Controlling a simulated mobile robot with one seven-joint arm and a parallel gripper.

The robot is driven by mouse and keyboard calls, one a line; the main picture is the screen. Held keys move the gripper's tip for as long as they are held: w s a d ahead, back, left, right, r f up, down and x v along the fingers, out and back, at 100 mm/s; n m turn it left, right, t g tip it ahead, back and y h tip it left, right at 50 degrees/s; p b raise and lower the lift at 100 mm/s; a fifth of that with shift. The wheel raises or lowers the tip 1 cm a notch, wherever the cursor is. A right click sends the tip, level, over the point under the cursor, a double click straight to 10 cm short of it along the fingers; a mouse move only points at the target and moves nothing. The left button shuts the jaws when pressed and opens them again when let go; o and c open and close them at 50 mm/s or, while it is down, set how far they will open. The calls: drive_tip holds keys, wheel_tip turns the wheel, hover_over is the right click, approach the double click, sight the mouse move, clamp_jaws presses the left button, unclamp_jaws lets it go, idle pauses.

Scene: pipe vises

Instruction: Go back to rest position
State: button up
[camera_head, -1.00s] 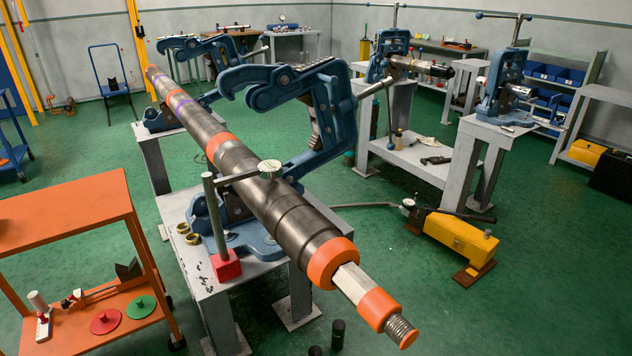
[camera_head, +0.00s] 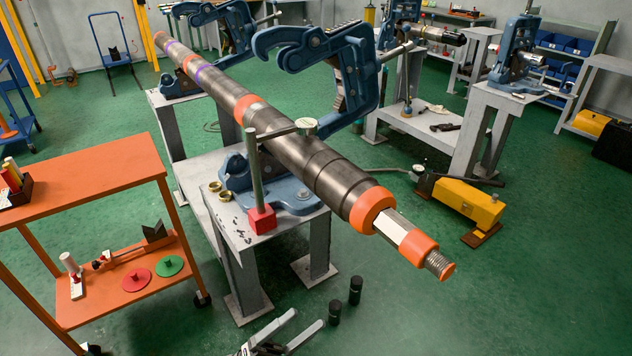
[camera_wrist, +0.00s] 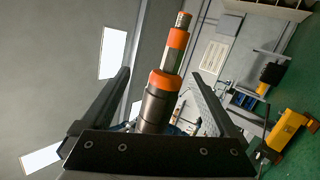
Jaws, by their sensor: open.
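My gripper (camera_head: 308,317) shows at the bottom edge of the head view, its two light fingers apart with nothing between them. In the wrist view my gripper (camera_wrist: 160,72) also has its fingers spread. The long dark pipe (camera_head: 290,155) with orange collars lies across the blue vises, its threaded end toward the lower right. In the wrist view the pipe end (camera_wrist: 155,108) shows beyond the fingers, apart from them as far as I can see. The near blue vise (camera_head: 350,85) stands with its hooked arm raised over the pipe.
An orange cart (camera_head: 90,185) with red and green discs stands at the left. A dial gauge on a red-based post (camera_head: 262,218) stands beside the pipe. A yellow pump (camera_head: 468,203) sits on the floor at right. Two black cylinders (camera_head: 355,290) stand below the pipe end.

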drive_tip(key=s+d+r+m+g+y, duration=0.2)
drive_tip(key=d+r+m+g+y, duration=0.2)
drive_tip(key=d+r+g+y, duration=1.15)
drive_tip(key=s+d+r+t+y+p, duration=0.1)
drive_tip(key=r+t+y+p, duration=0.3)
drive_tip(key=r, duration=0.9)
drive_tip(key=s+r+t+y+p, duration=0.4)
drive_tip(key=r+t+p, duration=0.4)
drive_tip(key=r+p, duration=0.3)
drive_tip(key=shift+d+r+m+p, duration=0.35)
drive_tip(key=shift+r+m+p, duration=0.05)
drive_tip(key=shift+r, duration=0.55)
